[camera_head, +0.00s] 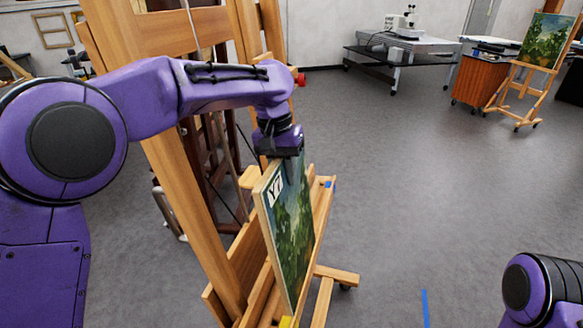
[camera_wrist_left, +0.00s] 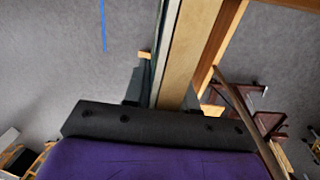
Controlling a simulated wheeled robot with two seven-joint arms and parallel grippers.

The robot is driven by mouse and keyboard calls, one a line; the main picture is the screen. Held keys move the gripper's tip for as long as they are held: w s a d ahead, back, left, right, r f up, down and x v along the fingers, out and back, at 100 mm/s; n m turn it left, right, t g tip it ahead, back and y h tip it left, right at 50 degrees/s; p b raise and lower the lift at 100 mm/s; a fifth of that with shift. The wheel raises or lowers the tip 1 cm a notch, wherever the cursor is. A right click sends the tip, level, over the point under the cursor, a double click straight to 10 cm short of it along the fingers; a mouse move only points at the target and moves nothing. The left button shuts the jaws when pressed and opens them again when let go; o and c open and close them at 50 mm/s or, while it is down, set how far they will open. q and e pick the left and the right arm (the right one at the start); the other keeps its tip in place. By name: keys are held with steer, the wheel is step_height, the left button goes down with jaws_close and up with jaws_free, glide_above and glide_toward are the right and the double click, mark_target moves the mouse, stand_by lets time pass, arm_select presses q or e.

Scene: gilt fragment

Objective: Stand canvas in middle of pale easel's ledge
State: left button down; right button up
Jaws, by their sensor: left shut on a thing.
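The canvas (camera_head: 293,235), a green painted landscape with a pale side edge and a white label near its top corner, stands upright at the pale wooden easel (camera_head: 190,215). My left gripper (camera_head: 281,153) is shut on its top edge from above. In the left wrist view the canvas's pale edge (camera_wrist_left: 181,60) runs away from my left gripper (camera_wrist_left: 160,108). The easel's ledge (camera_head: 322,215) lies under and beside the canvas, with a blue mark at its far end and a yellow mark nearer. I cannot tell whether the bottom edge touches the ledge. My right gripper is out of view.
A darker wooden easel (camera_head: 205,165) stands close behind the pale one. Another easel with a painting (camera_head: 543,45) stands beside an orange-brown cabinet (camera_head: 477,82) at the far right. A grey table (camera_head: 400,50) stands at the back. The floor to the right is mostly clear.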

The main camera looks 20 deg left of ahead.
arm_select(q)
steer(key=a+f, duration=0.6)
steer(key=a, duration=0.1)
steer(key=shift+w+a+f, duration=0.2)
steer(key=shift+a+f, duration=0.1)
steer(key=shift+a, duration=0.05)
steer(key=c, duration=0.8)
jaws_free()
steer(key=shift+c, duration=0.2)
step_height(320, 180, up, 10)
steer(key=a, duration=0.1)
steer(key=shift+a+r+b, duration=0.25)
steer(key=shift+b, duration=0.15)
steer(key=shift+s, duration=0.1)
